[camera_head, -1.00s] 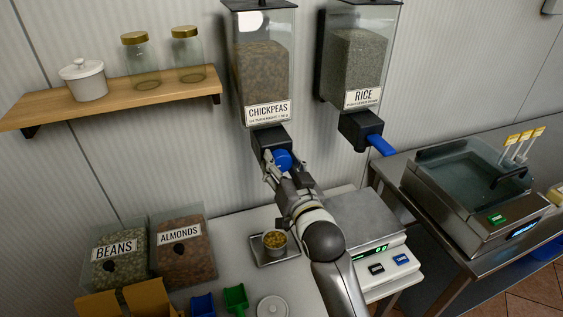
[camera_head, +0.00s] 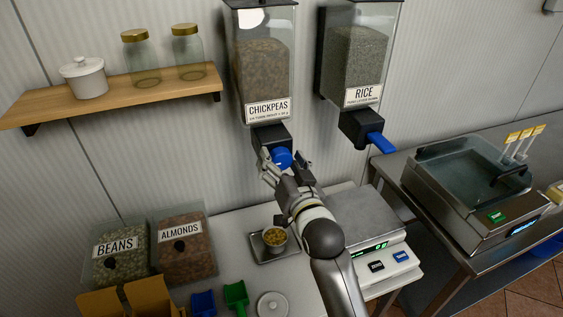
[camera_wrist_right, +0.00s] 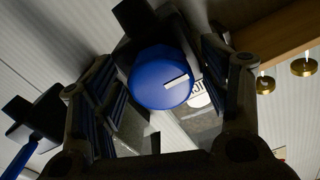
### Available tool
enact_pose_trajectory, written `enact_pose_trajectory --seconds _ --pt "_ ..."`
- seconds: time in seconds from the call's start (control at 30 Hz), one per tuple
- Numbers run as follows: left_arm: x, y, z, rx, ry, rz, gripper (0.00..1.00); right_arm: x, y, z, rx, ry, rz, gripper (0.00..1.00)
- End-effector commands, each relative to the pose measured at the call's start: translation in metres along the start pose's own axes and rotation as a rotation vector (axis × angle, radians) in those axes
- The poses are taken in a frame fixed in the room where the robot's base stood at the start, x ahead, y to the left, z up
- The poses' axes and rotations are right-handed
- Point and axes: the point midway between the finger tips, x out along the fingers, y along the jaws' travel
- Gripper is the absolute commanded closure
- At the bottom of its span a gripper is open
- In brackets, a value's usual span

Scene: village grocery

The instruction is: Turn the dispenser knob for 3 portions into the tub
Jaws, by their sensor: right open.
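The chickpeas dispenser (camera_head: 263,70) hangs on the wall and is well filled. Its blue knob (camera_head: 281,157) sits at the front of the black outlet; in the right wrist view the round knob (camera_wrist_right: 160,80) has a white mark pointing to the right. My right gripper (camera_head: 273,166) is open at the knob, and in the wrist view its fingers (camera_wrist_right: 165,95) stand on both sides of it, apart from it as far as I can tell. The metal tub (camera_head: 275,240) stands on a small tray below the outlet with chickpeas in it. My left gripper is not in view.
A rice dispenser (camera_head: 355,65) with a blue lever hangs to the right. A scale (camera_head: 372,225) stands right of the tub. Bean (camera_head: 121,255) and almond (camera_head: 187,250) bins stand at left, below a wooden shelf (camera_head: 110,98) with jars.

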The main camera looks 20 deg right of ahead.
Motion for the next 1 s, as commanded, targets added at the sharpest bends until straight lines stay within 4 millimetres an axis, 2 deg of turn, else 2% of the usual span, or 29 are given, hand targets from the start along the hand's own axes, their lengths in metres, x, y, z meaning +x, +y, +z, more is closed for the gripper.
enact_pose_trajectory --seconds 0.27,0.37,0.7,0.8,1.0 --pt "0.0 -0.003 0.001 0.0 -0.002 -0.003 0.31 -0.006 0.0 0.001 0.0 -0.001 0.0 0.31" --pt "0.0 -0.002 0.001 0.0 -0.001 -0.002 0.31 -0.018 0.0 0.001 0.0 -0.002 0.0 0.31" --pt "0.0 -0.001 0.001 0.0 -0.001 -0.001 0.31 -0.085 0.0 0.002 0.0 -0.004 0.001 0.31" --pt "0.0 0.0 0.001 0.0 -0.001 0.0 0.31 -0.1 0.0 0.001 0.0 -0.002 0.001 0.31" --pt "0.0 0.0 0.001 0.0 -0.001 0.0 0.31 -0.117 0.0 0.001 0.0 -0.002 0.001 0.31"
